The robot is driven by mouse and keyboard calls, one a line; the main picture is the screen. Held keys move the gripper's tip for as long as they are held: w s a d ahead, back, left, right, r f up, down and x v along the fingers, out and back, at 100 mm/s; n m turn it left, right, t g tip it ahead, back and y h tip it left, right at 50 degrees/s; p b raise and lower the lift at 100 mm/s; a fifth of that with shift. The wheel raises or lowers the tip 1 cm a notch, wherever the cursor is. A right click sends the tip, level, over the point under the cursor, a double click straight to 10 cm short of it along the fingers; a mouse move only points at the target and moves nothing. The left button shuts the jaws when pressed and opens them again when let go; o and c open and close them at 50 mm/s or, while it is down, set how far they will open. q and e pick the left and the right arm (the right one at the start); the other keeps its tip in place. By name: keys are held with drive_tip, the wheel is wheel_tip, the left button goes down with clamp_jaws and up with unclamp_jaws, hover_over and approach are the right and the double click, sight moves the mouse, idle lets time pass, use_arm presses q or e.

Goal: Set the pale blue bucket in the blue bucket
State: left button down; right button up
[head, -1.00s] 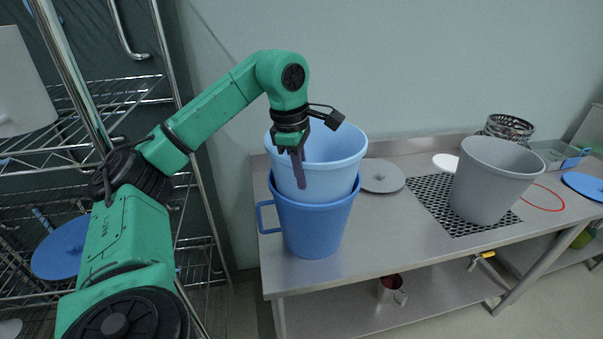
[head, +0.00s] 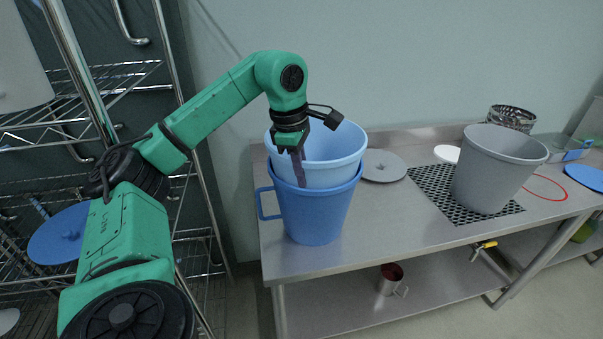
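The pale blue bucket (head: 333,148) sits upright inside the blue bucket (head: 315,210), with its upper part standing above the blue rim. The blue bucket stands on the steel table near its left end, its handle to the left. My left gripper (head: 299,172) points down at the near wall of the pale blue bucket. One finger shows outside the wall; the other is hidden, and the gripper seems closed over the rim. My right gripper is not in view.
A grey bucket (head: 490,170) stands on a black perforated mat (head: 438,193) to the right. A grey lid (head: 382,166) lies behind the blue bucket. A wire shelf rack (head: 75,110) stands at the left. The table front between the buckets is clear.

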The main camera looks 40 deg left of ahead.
use_arm(q)
drive_tip(key=shift+s+d+f, duration=0.1)
drive_tip(key=shift+s+f, duration=0.2)
drive_tip(key=shift+f, duration=0.35)
drive_tip(key=c, duration=1)
unclamp_jaws()
drive_tip(key=shift+f, duration=0.1)
drive_tip(key=r, duration=0.2)
drive_tip(key=w+r, duration=0.1)
drive_tip(key=shift+a+r, duration=0.4)
drive_tip(key=r, duration=0.1)
drive_tip(key=r+p, duration=0.1)
drive_tip(key=shift+s+a+r, duration=0.1)
drive_tip(key=shift+s+r, duration=0.15)
drive_tip(key=shift+r, duration=0.05)
wheel_tip(320, 180, up, 9)
drive_tip(key=s+p, duration=0.2)
drive_tip(key=p, duration=0.6)
drive_tip(key=shift+s+r, duration=0.15)
drive_tip(key=shift+s, duration=0.25)
drive_tip(key=shift+d, duration=0.2)
